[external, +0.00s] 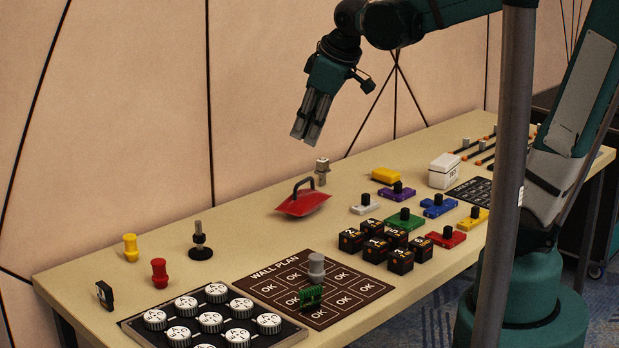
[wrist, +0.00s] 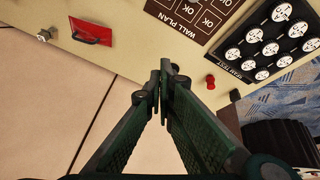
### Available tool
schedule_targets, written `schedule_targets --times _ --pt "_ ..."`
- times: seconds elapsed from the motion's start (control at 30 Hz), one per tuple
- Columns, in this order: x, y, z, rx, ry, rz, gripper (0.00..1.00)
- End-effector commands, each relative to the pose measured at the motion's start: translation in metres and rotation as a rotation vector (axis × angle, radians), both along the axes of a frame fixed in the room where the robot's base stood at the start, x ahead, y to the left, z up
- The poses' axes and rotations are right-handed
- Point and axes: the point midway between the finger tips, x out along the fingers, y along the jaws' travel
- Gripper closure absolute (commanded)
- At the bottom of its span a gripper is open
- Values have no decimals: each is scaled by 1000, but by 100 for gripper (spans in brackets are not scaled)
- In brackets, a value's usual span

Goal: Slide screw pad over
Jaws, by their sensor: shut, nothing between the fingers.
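A black round foot with an upright threaded stem (external: 200,241), which looks like the screw pad, stands on the table left of centre in the external view. I cannot find it in the wrist view, where my fingers may hide it. My gripper (external: 306,138) is shut and empty, high above the back of the table, pointing down. It is well apart from the foot, up and to its right. In the wrist view my gripper's fingertips (wrist: 164,66) are together with nothing between them.
A red handled pad (external: 303,203) and a small metal knob piece (external: 322,170) stand at the back. Red (external: 159,272) and yellow (external: 130,247) knobs stand left of the foot. The WALL PLAN mat (external: 262,307), black cubes (external: 401,260) and a dial board (external: 290,333) occupy the front.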

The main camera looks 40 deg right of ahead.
Motion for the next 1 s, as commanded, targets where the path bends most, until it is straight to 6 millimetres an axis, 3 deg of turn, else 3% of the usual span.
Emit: schedule_targets --times 0.47,1.0 --pt "70 38 -8 -79 82 217 100" --pt "142 88 -42 -155 172 474 100"
